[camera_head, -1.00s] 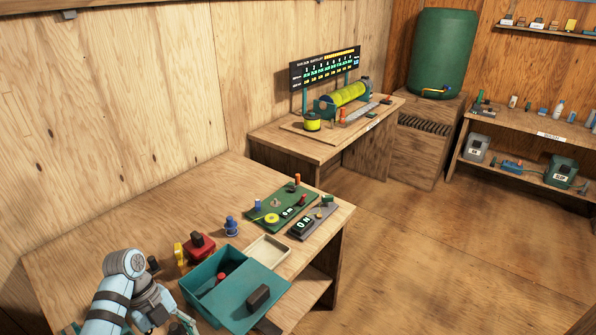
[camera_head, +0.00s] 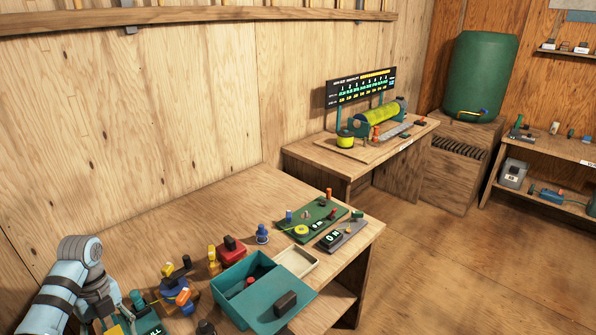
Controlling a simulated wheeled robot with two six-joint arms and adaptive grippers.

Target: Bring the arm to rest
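My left arm (camera_head: 62,282) comes in at the lower left, over the near left part of the workbench (camera_head: 190,208). Its joints are bent downward. Its gripper end is low in the picture among small items, and the fingertips cannot be made out clearly, so I cannot tell whether it is open or shut. No held object can be made out. My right arm and gripper are not in view.
Near the arm are a blue and orange reel-like item (camera_head: 177,292) and a green block (camera_head: 148,322). A teal box (camera_head: 247,312), a red item (camera_head: 232,254) and a green board (camera_head: 313,225) stand further right. A second table (camera_head: 330,160) is behind; open floor lies right.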

